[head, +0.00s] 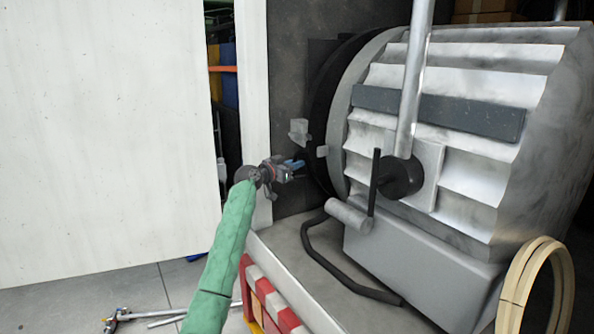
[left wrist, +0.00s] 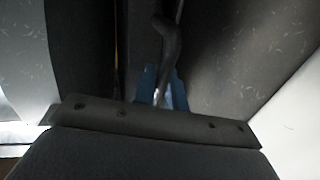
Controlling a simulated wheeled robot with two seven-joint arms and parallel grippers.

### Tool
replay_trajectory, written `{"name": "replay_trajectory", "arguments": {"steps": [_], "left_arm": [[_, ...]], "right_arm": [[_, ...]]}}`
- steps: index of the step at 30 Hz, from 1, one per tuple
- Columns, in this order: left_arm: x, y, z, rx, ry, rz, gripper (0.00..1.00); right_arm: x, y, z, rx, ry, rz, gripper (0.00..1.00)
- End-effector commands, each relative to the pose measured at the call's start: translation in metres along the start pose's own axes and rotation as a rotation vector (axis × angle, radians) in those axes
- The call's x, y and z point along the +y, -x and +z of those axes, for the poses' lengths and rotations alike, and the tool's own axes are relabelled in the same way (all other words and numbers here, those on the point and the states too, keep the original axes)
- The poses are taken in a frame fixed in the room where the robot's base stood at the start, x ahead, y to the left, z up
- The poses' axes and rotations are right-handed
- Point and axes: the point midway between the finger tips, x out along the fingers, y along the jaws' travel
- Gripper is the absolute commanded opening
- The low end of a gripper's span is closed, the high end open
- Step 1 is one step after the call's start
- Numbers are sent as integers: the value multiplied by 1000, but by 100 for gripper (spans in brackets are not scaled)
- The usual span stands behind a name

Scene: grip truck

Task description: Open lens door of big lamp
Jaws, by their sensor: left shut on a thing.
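The big lamp (head: 455,130) is a ribbed grey metal housing at the right of the head view, its front facing left. Its dark round lens door (head: 324,110) shows nearly edge-on at the front rim. My left gripper (head: 296,164) is at the door's lower left edge, its blue fingers shut on a dark part there. In the left wrist view the blue fingers (left wrist: 150,85) close around a dark curved handle (left wrist: 168,45). The glass face is hidden from the head view. My right gripper is not in view.
A grey upright bar (head: 415,70) and a black lever (head: 375,180) are on the lamp's near side. The lamp sits on a pale platform (head: 290,250). A white panel (head: 110,120) stands at left. A coiled hoop (head: 540,285) is at lower right.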

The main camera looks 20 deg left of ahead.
Motion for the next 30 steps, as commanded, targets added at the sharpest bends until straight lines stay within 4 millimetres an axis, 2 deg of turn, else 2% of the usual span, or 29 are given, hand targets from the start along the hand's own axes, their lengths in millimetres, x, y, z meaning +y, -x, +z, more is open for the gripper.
{"name": "replay_trajectory", "arguments": {"steps": [11, 12, 14, 23, 26, 30], "left_arm": [[-1, 0, -1, 0, 0, 1, 0], [-1, 0, -1, 0, 0, 0, 20], [-1, 0, -1, 0, 0, 0, 32], [-2, 1, 0, 0, 0, -1, 32], [-2, 8, 1, 1, -1, -2, 32], [-2, 27, 3, -1, -3, -1, 32]], "right_arm": [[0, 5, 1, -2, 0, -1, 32], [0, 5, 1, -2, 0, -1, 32], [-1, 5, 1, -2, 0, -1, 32], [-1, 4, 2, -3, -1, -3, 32], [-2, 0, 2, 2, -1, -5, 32], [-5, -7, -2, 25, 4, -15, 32]]}}
